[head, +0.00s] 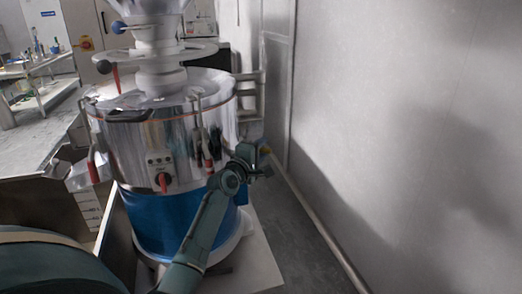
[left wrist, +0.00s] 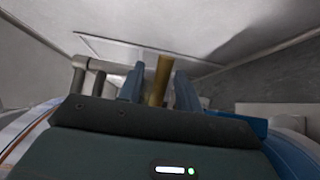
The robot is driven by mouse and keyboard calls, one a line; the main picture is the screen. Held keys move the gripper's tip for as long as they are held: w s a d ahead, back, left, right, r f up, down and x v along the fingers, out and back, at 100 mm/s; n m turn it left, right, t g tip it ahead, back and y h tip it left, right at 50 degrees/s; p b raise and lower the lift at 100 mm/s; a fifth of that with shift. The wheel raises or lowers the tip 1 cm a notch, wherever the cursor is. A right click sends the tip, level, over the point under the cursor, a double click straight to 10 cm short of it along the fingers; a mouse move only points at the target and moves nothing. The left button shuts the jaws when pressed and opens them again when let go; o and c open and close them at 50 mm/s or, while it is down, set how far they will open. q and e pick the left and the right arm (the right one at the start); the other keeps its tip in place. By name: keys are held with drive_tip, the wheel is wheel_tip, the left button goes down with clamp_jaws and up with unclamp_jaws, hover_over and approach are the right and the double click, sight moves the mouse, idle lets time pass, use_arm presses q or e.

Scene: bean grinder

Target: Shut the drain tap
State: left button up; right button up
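The grinder is a tall steel drum (head: 130,145) on a blue base (head: 165,222), under a steel hopper. My left gripper (head: 264,166) is at the drum's right side, at the end of the arm rising from the bottom. A small yellow part (head: 265,150) shows beside it. In the left wrist view, a brass-coloured bar (left wrist: 159,82), apparently the drain tap's handle, stands between the two blue fingers. The rest of the tap is hidden. My right gripper is in neither view.
A plain grey wall (head: 400,110) runs along the right, with a narrow strip of floor (head: 300,235) between it and the grinder. A workbench (head: 35,145) stands at the left. Steel pipes (head: 250,95) are behind the drum. A red knob (head: 163,181) is on the drum's front.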

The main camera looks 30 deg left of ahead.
use_arm(q)
clamp_jaws()
idle(0.7)
